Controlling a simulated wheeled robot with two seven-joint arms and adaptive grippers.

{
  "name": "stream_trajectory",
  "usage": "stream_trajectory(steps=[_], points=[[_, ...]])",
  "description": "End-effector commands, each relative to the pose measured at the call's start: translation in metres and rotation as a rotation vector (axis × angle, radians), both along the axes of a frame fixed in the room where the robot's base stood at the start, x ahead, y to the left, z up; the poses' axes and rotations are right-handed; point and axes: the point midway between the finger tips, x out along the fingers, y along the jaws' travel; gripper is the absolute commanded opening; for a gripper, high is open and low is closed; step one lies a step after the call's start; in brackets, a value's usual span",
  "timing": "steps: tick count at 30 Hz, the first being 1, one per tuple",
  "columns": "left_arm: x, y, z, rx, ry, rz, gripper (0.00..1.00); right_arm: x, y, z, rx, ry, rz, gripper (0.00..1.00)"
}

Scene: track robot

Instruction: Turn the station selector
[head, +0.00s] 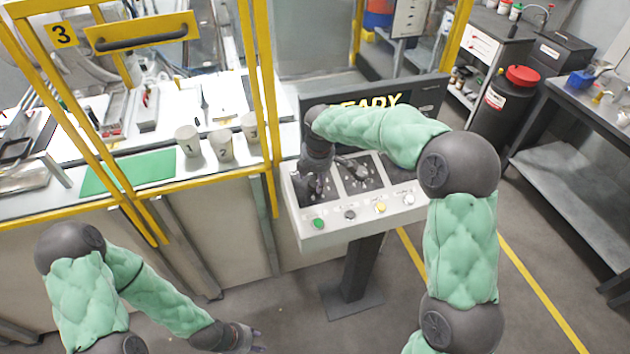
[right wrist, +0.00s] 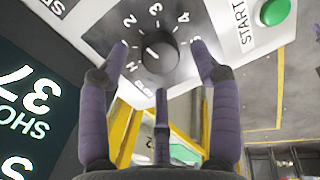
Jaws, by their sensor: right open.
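The station selector (right wrist: 160,53) is a round dark knob with a white pointer mark, on a light panel with numbers printed around it. The mark points toward the left of the knob in the right wrist view; I cannot tell exactly which number it meets. My right gripper (right wrist: 161,65) is open, its fingers spread around the knob with gaps visible at the sides. In the head view my right gripper (head: 313,188) is over the left part of the control panel (head: 330,236) and hides the knob. My left gripper (head: 255,340) hangs low, away from the panel, its opening unclear.
A green START button (right wrist: 274,12) is near the knob; green (head: 318,223), yellow (head: 380,207) and other buttons line the panel's front. A display (head: 425,95) reading READY, partly covered by my arm, stands behind. Yellow guard posts (head: 262,130) and numbered cups (head: 220,145) are left.

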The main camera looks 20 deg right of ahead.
Motion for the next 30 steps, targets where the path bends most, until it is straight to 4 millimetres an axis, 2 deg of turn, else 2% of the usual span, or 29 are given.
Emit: stream_trajectory(steps=[1,6,16,17,22,23,30], points=[[0.000,0.000,-0.002,0.000,0.000,0.000,0.40,0.001,0.000,-0.008,0.000,0.002,0.000,0.63],[0.000,0.000,-0.003,0.000,0.000,0.000,0.40,0.004,0.000,-0.019,0.000,0.000,0.000,0.63],[0.000,0.000,-0.003,0.000,0.000,0.000,0.40,0.005,0.000,-0.021,0.000,-0.001,0.000,0.63],[0.000,0.000,-0.003,0.000,0.000,0.000,0.40,0.005,0.000,-0.021,0.000,-0.001,0.000,0.58],[0.000,0.000,-0.003,0.000,0.000,0.000,0.40,0.005,0.000,-0.021,0.000,-0.001,0.000,0.10],[0.000,0.000,-0.003,0.000,0.000,0.000,0.40,0.005,0.000,-0.021,0.000,-0.001,0.000,0.07],[0.000,0.000,-0.003,0.000,0.000,0.000,0.40,0.004,0.000,-0.021,0.003,0.000,-0.010,0.07]])
